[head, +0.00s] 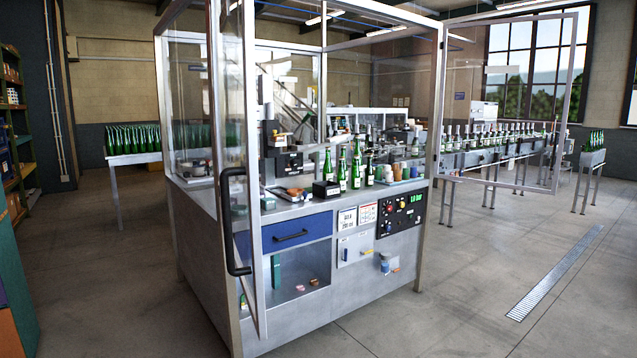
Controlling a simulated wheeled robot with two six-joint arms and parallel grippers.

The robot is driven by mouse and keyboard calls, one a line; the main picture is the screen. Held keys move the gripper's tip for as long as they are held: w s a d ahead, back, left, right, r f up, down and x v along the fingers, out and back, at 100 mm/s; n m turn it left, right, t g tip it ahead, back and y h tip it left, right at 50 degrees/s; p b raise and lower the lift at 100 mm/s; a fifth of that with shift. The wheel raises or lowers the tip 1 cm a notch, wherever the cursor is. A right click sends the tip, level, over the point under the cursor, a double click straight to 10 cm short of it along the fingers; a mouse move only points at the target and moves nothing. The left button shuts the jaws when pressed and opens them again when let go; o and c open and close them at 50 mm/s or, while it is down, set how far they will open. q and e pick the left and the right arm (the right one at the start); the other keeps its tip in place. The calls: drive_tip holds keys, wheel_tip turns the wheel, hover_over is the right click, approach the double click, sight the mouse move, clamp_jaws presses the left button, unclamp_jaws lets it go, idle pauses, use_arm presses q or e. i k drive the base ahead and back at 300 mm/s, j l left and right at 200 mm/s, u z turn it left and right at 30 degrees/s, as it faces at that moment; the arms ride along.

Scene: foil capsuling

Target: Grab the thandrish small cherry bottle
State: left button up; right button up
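Several small green bottles (356,172) stand upright on the worktop of the glass-walled capsuling machine, near its front right part. Some have pale labels, and some have dark or pale tops. The labels are too small to read, so I cannot tell which one is the thandrish small cherry bottle. Neither of my grippers shows in the head view.
The machine's worktop (285,206) also holds a black box (326,190) and small cups. A glass door with a black handle (233,222) stands open at the front left; another open door (505,100) extends right.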

sight(369, 173)
drive_tip(key=i+l+u, duration=0.25)
drive_tip(key=i+l, duration=0.15)
drive_tip(key=l, duration=0.25)
drive_tip(key=i+l+u, duration=0.1)
drive_tip(key=l, duration=0.3)
drive_tip(key=i+l+u, duration=0.15)
drive_tip(key=i+l, duration=0.15)
drive_tip(key=i+l+u, duration=0.1)
drive_tip(key=l, duration=0.35)
